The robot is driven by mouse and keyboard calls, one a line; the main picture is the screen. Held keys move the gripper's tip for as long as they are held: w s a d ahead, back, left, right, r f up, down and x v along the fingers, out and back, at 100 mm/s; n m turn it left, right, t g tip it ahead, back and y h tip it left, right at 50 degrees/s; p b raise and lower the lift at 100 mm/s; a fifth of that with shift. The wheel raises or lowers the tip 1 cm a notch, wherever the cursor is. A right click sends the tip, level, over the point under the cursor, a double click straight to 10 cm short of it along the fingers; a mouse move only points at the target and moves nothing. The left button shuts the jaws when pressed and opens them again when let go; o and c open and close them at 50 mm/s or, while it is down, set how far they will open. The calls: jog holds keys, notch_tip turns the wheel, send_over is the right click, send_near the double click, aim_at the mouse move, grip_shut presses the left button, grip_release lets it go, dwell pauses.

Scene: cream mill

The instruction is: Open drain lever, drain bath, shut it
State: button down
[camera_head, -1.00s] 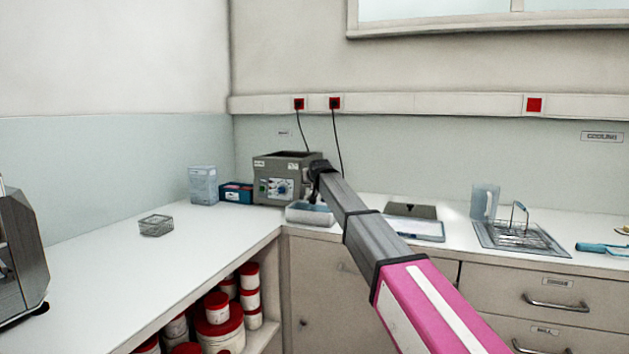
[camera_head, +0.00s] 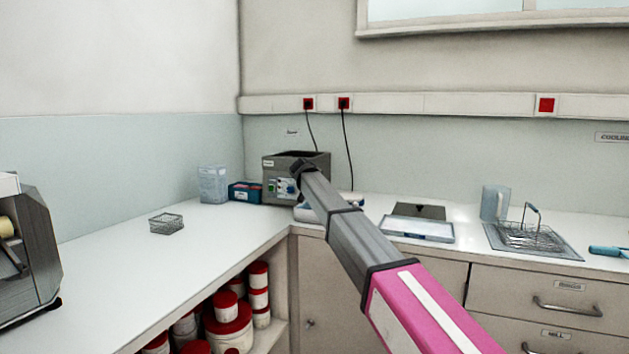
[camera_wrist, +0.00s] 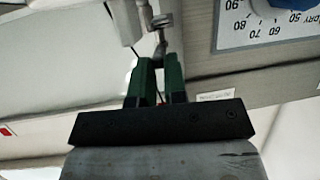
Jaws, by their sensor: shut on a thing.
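The bath (camera_head: 283,168) is a grey box with a dial and a green switch, at the back corner of the counter. In the wrist view its panel shows at upper right with the numbered dial (camera_wrist: 265,8). The metal drain fitting (camera_wrist: 163,20) hangs beside that panel, with a small lever (camera_wrist: 160,46) below it. My gripper (camera_wrist: 157,64) has green fingers and is shut on the lever. In the head view my arm hides the fingers and the drain. A pale tray (camera_head: 308,214) stands in front of the bath, partly hidden by my arm; its contents cannot be seen.
A blue box (camera_head: 245,191) and a pale carton (camera_head: 212,184) stand left of the bath. A wire basket (camera_head: 166,223) sits on the left counter. A flat tray (camera_head: 416,231), a jug (camera_head: 495,203) and a wire rack (camera_head: 533,240) stand to the right.

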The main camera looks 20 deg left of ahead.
dwell(0.3)
jog(key=c, duration=1.2)
grip_release()
jog(key=shift+o, duration=0.2)
jog(key=shift+a, duration=0.1)
